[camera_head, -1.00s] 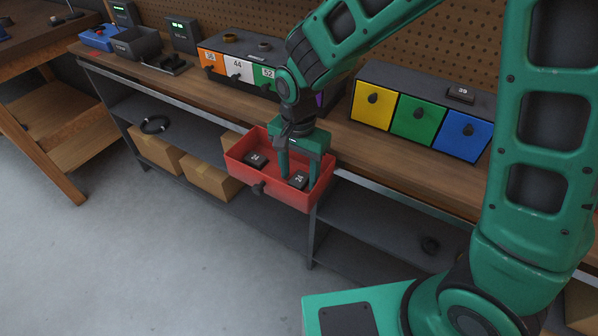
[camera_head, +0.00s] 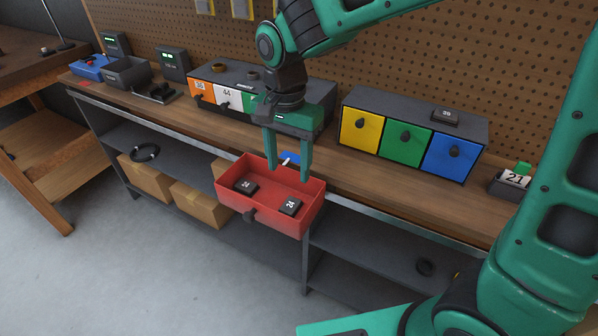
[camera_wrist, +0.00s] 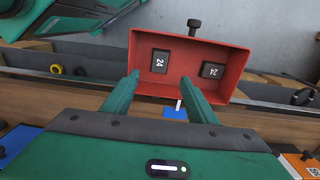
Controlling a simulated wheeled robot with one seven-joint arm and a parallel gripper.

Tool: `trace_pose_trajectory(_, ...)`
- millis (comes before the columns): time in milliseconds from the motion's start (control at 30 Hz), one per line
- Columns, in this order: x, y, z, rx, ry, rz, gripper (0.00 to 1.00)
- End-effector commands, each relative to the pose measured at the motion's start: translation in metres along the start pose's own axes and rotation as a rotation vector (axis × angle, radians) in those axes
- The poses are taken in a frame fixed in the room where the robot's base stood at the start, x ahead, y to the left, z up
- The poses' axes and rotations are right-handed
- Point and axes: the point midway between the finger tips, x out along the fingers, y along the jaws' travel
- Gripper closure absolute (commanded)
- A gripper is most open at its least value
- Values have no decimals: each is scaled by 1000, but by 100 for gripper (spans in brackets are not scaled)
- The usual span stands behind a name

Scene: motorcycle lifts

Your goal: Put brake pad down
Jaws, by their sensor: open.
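Two dark brake pads marked 24 lie apart inside an open red drawer (camera_head: 232,208). The left pad (camera_head: 246,187) and the right pad (camera_head: 290,206) rest on its floor. In the wrist view the same pads show at the right (camera_wrist: 213,70) and left (camera_wrist: 158,61) of the red drawer (camera_wrist: 232,92). My gripper (camera_head: 287,181) is open and empty, with its fingers above the drawer's back side, clear of both pads. The wrist view also shows the gripper's spread fingers (camera_wrist: 166,88) with nothing between them.
A drawer unit with yellow, green and blue fronts (camera_head: 404,138) stands right of my gripper, with a block marked 39 (camera_head: 445,116) on top. Another unit with orange and white fronts (camera_head: 228,99) stands left. Cardboard boxes (camera_head: 198,206) sit on the shelf below.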

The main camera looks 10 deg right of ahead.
Motion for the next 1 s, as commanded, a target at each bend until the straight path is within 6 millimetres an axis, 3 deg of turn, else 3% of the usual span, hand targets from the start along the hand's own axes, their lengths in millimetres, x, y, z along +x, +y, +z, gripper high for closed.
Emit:
trace_pose_trajectory(300,-3,2,-2,1,1,0,47)
trace_pose_trajectory(433,-8,28,-25,3,9,0,47)
trace_pose_trajectory(567,-18,94,-66,-2,22,6,47)
trace_pose_trajectory(700,-25,186,-96,-17,26,15,47)
trace_pose_trajectory(900,-22,306,-92,-48,12,14,47)
trace_pose_trajectory(1000,-17,348,-78,-66,3,6,47)
